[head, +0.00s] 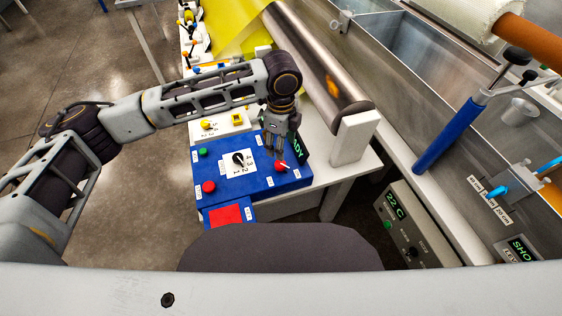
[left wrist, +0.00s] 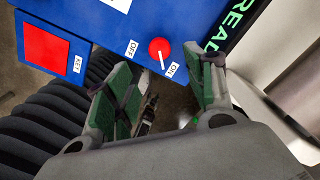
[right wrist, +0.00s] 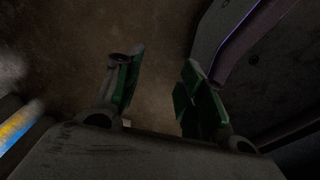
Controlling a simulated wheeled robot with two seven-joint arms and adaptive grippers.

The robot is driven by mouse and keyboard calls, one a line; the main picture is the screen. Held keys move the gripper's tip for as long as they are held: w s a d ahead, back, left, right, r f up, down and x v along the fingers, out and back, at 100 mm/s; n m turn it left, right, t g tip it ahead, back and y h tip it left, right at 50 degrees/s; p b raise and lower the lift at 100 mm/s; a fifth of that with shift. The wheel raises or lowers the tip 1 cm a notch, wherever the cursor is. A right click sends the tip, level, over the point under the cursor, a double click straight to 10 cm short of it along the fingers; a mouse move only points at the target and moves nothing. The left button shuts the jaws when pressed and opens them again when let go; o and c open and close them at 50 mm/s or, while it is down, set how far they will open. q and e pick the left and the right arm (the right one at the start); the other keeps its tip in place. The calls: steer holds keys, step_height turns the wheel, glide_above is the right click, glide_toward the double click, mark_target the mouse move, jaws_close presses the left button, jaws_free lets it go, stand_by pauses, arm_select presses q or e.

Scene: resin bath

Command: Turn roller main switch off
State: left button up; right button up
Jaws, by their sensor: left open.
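The red round main switch (head: 282,166) sits at the right side of the blue control panel (head: 228,188). In the left wrist view the red switch (left wrist: 158,50) has a white pointer that points toward the ON label; the OFF label is on its other side. My left gripper (head: 274,152) is over the panel right by the switch. In the left wrist view the left gripper (left wrist: 160,85) is open and empty, and the switch shows just beyond the gap between its fingers. My right gripper (right wrist: 160,85) is open and empty, seen only in the right wrist view over dark floor.
The panel also has a black-and-white dial (head: 238,160), a green button (head: 203,152), a red button (head: 208,187) and a green-lit display (head: 298,147). A metal roller (head: 320,70) stands behind. A resin bath with a blue handle (head: 440,140) is at the right.

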mark_target(281, 164)
arm_select(q)
step_height(281, 164, down, 8)
steer(key=shift+r, duration=0.1)
steer(key=shift+f, duration=0.85)
steer(key=c, duration=0.7)
steer(key=shift+c, duration=1.5)
arm_select(e)
steer(key=shift+w+d+r, duration=0.1)
steer(key=shift+w+d, duration=0.1)
steer(key=shift+w, duration=0.4)
steer(key=shift+w+d, duration=0.15)
steer(key=shift+w, duration=0.4)
